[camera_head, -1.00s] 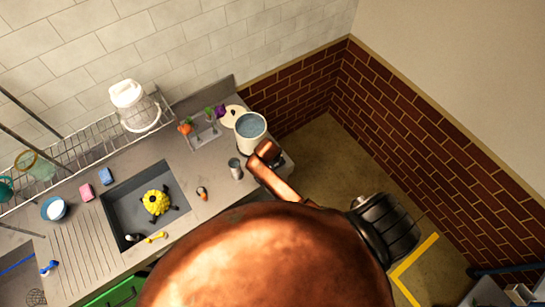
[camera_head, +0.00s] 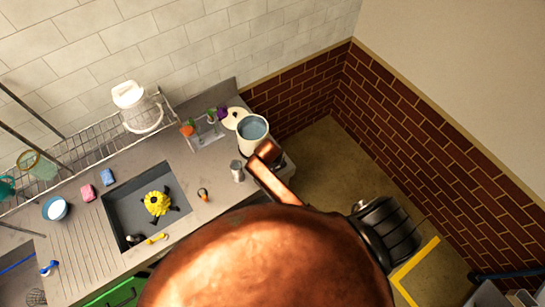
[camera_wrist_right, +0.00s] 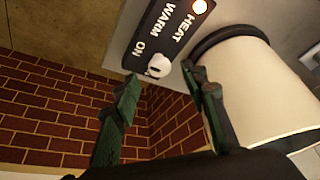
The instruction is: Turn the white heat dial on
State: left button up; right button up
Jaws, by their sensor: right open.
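In the right wrist view the white heat dial (camera_wrist_right: 158,66) sits on a dark panel (camera_wrist_right: 150,40) lettered HEAT, WARM and ON. The dial is beside the word ON; its exact setting is hard to read. A small round light (camera_wrist_right: 199,6) near HEAT glows orange-white. My right gripper (camera_wrist_right: 160,80) is open and empty, its two green-dark fingers reaching toward the dial, one on each side of it in the picture. I cannot tell whether either finger touches it. In the head view the dial is hidden, and my left gripper is not in view.
A pale pot of water (camera_head: 252,130) stands at the counter's right end; its side (camera_wrist_right: 262,90) is close to my right finger in the wrist view. A metal cup (camera_head: 237,171) and the sink (camera_head: 122,208) lie left. A large copper-coloured shape blocks the head view's bottom middle.

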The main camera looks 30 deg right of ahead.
jog(key=v, duration=0.9)
jog(key=shift+f, duration=0.1)
jog(key=s+d+r+n+y, duration=0.1)
jog(key=s+d+n, duration=0.25)
jog(key=s, duration=0.85)
jog(key=s+d+r+n+y, duration=0.1)
jog(key=s+d+n, duration=0.3)
jog(key=s, duration=0.8)
notch_tip(320, 180, down, 42)
jog(key=a+n+g+b, duration=0.1)
jog(key=a+n+b, duration=0.1)
jog(key=b, duration=1.1)
jog(key=s+f+b, duration=0.3)
jog(key=s+f, duration=0.4)
jog(key=f, duration=0.3)
jog(key=s+f+g+b, duration=0.1)
jog(key=s+f+b, duration=0.3)
jog(key=s+f, duration=0.3)
jog(key=s+f+b, duration=0.4)
jog(key=s+f, duration=0.3)
jog(key=f, duration=0.6)
jog(key=shift+y, duration=0.4)
